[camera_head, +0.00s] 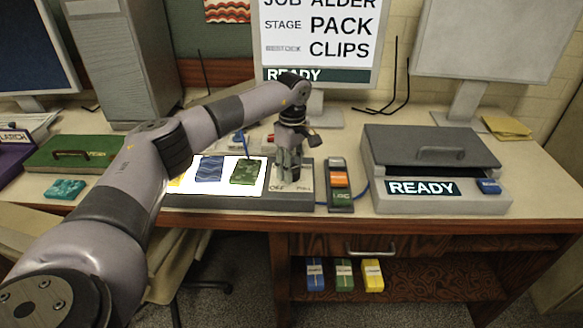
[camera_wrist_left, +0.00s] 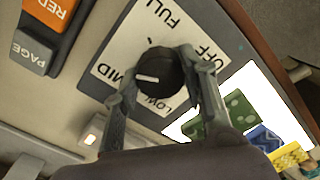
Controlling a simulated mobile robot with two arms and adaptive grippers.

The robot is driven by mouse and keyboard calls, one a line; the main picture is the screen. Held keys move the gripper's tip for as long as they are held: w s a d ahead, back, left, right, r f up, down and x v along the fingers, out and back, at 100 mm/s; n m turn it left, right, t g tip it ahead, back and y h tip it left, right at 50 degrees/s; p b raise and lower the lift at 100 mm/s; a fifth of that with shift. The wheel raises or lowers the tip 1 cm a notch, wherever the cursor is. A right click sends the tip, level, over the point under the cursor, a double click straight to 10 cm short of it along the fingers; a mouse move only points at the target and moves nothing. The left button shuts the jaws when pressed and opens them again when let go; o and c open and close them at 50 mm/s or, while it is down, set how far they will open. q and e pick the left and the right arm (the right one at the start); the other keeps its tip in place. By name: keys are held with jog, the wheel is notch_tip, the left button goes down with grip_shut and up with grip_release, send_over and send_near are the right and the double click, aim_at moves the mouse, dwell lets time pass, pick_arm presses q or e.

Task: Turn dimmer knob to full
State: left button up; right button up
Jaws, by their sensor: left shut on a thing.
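The dimmer knob (camera_wrist_left: 158,72) is round and black with a white pointer line. It sits on a pale plate (camera_wrist_left: 108,70) marked OFF, LOW, MID and FULL in the left wrist view. The pointer line faces the MID label. My left gripper (camera_wrist_left: 160,78) has its two fingers on opposite sides of the knob and is shut on it. In the head view my left gripper (camera_head: 289,172) points down over the plate at the right end of the lit panel, hiding the knob. My right gripper is not in view.
The lit white panel (camera_head: 222,189) left of the plate holds blue and green marbled swatches. A strip of labelled buttons (camera_head: 340,197) stands close on the right, then a grey lidded machine (camera_head: 430,148) reading READY. A green tray (camera_head: 100,151) lies at left.

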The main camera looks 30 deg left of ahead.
aim_at(293, 168)
pick_arm(q)
jog(key=m, duration=0.5)
jog(key=shift+r+m, duration=0.1)
jog(key=shift+m, duration=0.2)
jog(key=m, duration=0.5)
jog(key=shift+m+b, duration=0.3)
jog(key=o, duration=1.2)
jog(key=shift+c, duration=0.2)
notch_tip(293, 168, up, 12)
jog(key=shift+d, duration=0.15)
jog(key=shift+w, duration=0.1)
